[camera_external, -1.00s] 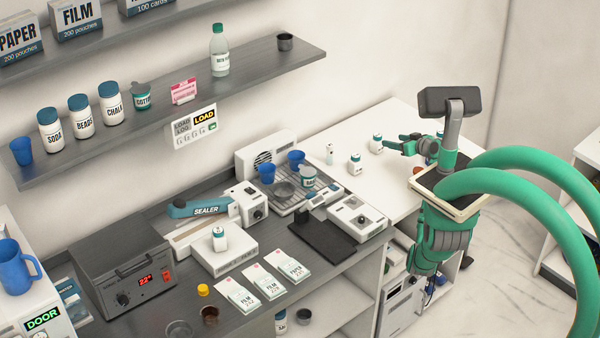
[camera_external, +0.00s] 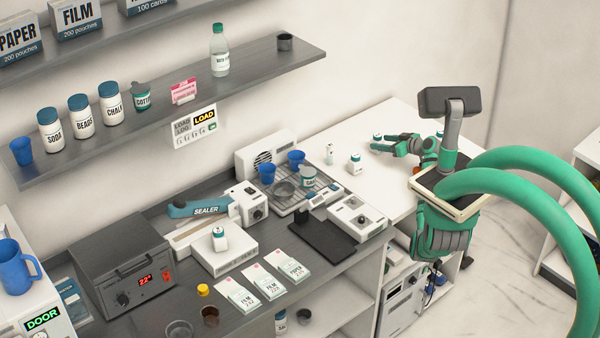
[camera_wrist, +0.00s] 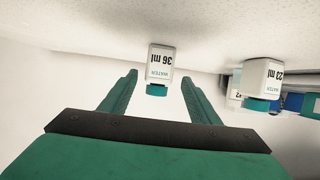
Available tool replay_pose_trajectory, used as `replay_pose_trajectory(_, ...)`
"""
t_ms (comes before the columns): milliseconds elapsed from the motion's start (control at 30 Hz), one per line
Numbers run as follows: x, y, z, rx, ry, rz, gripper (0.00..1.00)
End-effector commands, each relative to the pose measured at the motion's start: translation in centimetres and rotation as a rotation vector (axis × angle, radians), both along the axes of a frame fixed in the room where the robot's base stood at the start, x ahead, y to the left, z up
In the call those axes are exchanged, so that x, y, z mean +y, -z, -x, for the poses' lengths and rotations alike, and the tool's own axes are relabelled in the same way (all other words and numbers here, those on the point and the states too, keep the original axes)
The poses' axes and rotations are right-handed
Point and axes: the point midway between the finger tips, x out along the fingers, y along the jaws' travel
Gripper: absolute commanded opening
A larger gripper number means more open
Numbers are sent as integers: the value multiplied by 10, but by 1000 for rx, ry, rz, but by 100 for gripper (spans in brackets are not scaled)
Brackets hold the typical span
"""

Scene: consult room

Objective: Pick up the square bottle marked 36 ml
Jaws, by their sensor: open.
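The square bottle marked 36 ml (camera_wrist: 158,60) is white with a teal cap. It appears upside down in the wrist view, centred just beyond my fingertips. In the external view a teal cap (camera_external: 377,136) shows behind my fingers, probably this bottle; the rest is mostly hidden. My gripper (camera_wrist: 159,78) is open and empty, with one finger to each side of the bottle's line. In the external view my gripper (camera_external: 378,144) is low over the white counter, pointing left. I cannot tell whether the fingertips overlap the bottle's sides.
A similar square bottle (camera_wrist: 261,80), its label seemingly 23 ml, stands to the right in the wrist view. It is probably the bottle (camera_external: 355,164) left of my gripper outside. A small vial (camera_external: 329,153) stands farther left. White counter (camera_external: 385,190) around them is mostly clear.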

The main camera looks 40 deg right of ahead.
Motion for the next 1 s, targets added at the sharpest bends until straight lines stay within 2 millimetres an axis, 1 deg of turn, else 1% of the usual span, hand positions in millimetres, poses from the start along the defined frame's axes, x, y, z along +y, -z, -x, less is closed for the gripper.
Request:
replay_pose_trajectory(100, -1, 7, -17, 1, -1, 0, 56)
replay_pose_trajectory(233, 0, 13, -30, 1, 0, -1, 56)
replay_pose_trajectory(333, 0, 15, -35, 0, 1, -1, 56)
replay_pose_trajectory(567, 0, 16, -36, 0, 2, 1, 56)
replay_pose_trajectory(600, 0, 16, -36, 0, 2, 0, 47)
replay_pose_trajectory(667, 0, 16, -36, 0, 2, 0, 32)
replay_pose_trajectory(700, 0, 16, -35, 0, 2, 0, 23)
replay_pose_trajectory(733, 0, 16, -35, 0, 2, 0, 16)
replay_pose_trajectory(767, 0, 16, -35, 0, 2, 0, 12)
replay_pose_trajectory(1000, 0, 15, -35, 0, 2, 0, 12)
